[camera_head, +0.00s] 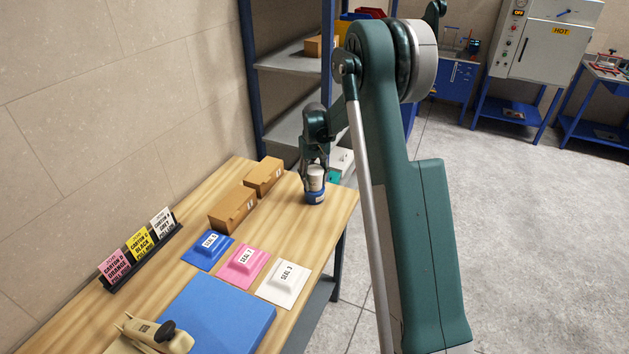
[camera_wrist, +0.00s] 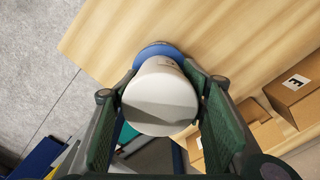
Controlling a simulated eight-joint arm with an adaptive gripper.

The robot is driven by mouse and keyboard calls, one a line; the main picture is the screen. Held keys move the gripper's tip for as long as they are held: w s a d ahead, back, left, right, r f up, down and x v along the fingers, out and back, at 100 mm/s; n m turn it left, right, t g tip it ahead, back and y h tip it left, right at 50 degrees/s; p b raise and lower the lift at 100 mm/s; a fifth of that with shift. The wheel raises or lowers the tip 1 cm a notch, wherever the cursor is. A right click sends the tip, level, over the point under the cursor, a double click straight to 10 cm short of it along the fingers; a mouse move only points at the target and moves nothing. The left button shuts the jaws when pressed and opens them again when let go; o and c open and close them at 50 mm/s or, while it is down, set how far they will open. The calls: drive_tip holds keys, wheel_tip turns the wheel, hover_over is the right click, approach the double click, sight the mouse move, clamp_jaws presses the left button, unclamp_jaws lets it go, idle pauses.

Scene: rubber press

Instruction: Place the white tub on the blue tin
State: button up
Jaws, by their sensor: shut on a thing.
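The white tub (camera_head: 316,174) is upright between the fingers of my gripper (camera_head: 313,180), which is shut on it. In the wrist view the white tub (camera_wrist: 160,98) fills the space between the two green finger pads of my gripper (camera_wrist: 162,110). The blue tin (camera_head: 315,197) stands on the wooden table near its far right corner, directly below the tub. In the wrist view the rim of the blue tin (camera_wrist: 157,50) shows behind the tub. The tub appears on or just above the tin; I cannot tell if they touch.
Two brown cartons (camera_head: 233,209) (camera_head: 264,175) stand left of the tin. Blue, pink and white seal pads (camera_head: 243,262), a blue mat (camera_head: 215,318) and a card rack (camera_head: 142,250) lie nearer. A shelf unit (camera_head: 290,62) stands behind the table. The table's right edge is close to the tin.

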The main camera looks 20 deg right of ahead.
drive_tip(key=shift+f, duration=0.1)
drive_tip(key=o, duration=1.2)
drive_tip(key=shift+c, duration=0.2)
wheel_tip(320, 180, up, 12)
drive_tip(key=shift+r, duration=0.15)
idle(0.3)
